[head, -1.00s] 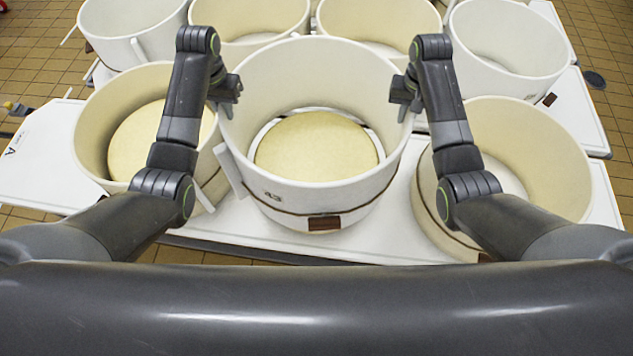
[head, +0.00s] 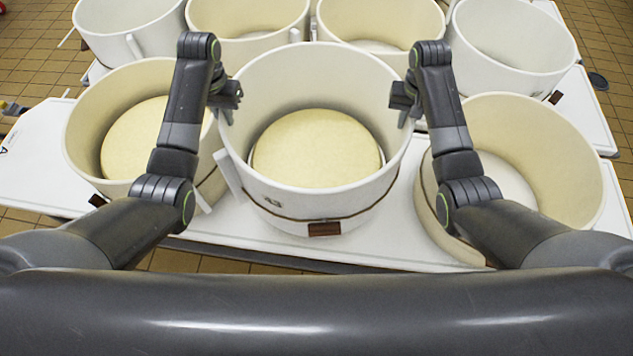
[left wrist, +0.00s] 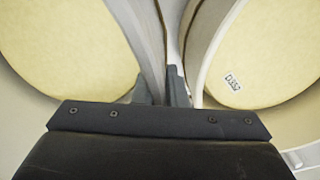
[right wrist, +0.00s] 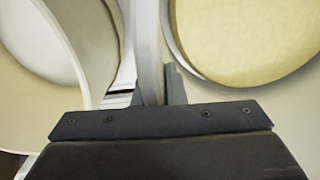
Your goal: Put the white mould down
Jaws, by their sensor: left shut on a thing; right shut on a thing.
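The white mould (head: 312,205), a large open ring with a dark cord and a brown tag, stands upright in the middle of the head view. A round pale-yellow cheese (head: 316,149) lies inside it, with the wall around it. I cannot tell whether its lower edge touches the white table. My left gripper (head: 228,102) is shut on its left wall; this wall (left wrist: 150,35) runs between the fingers in the left wrist view. My right gripper (head: 405,102) is shut on its right wall, which also shows in the right wrist view (right wrist: 149,45).
Several more moulds line the back. The white table (head: 32,180) has free room at far left; its front edge is near.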

